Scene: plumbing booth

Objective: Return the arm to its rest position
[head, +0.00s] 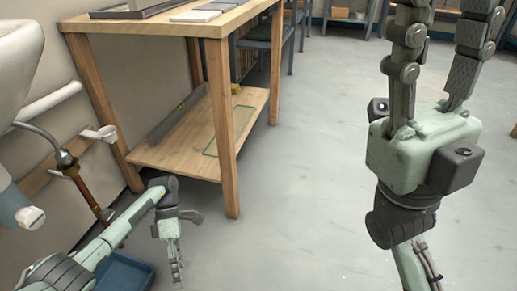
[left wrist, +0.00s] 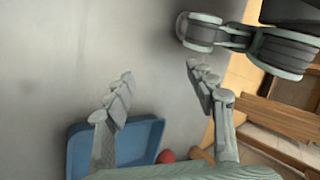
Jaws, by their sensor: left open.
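My left arm (head: 125,222) reaches in from the lower left in the head view. Its left gripper (head: 176,242) hangs low over the floor, beside the front of the wooden bench. In the left wrist view its two fingers (left wrist: 163,88) are spread, with nothing between them. My right gripper (head: 440,50) points up at the right of the head view. Its fingers stand apart with no object visible between them; their tips are cut off by the top edge.
A blue bin (head: 122,272) sits on the floor below my left gripper; it also shows in the left wrist view (left wrist: 148,135), near a red object (left wrist: 166,156). The wooden bench (head: 231,130) has a low shelf. A copper pipe (head: 88,192) runs by the left wall. Middle floor is clear.

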